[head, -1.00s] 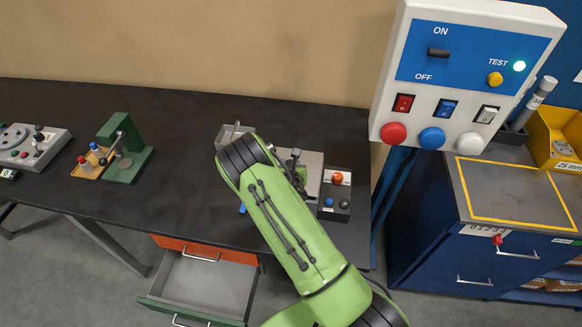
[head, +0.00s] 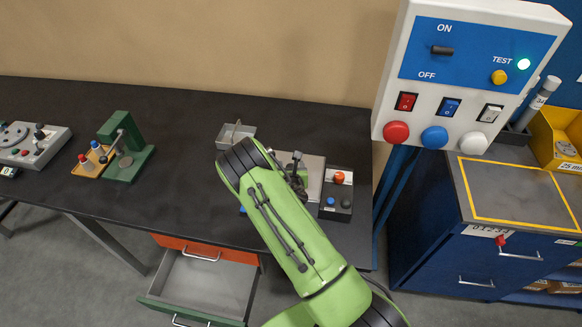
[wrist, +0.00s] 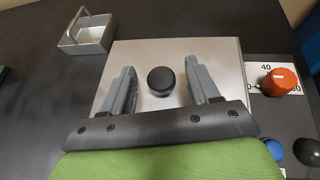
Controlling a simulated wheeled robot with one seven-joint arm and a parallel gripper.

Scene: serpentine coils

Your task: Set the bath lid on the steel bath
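The bath lid, a flat pale steel plate (wrist: 140,58) with a round black knob (wrist: 161,81), lies in the middle of the wrist view. It seems to rest on the steel bath beside the control box, but the bath's body is hidden, so I cannot tell how it is seated. In the head view the steel top (head: 313,171) shows partly behind my green arm. My gripper (wrist: 160,68) is open over the plate. Its two grey fingers stand on either side of the knob, with a clear gap on both sides, and hold nothing.
A control box with an orange dial (wrist: 280,81) and blue and black buttons stands close on the right. A small steel tray with a handle (wrist: 89,42) stands at the upper left. A green press (head: 125,150) is farther left. The dark table between is clear.

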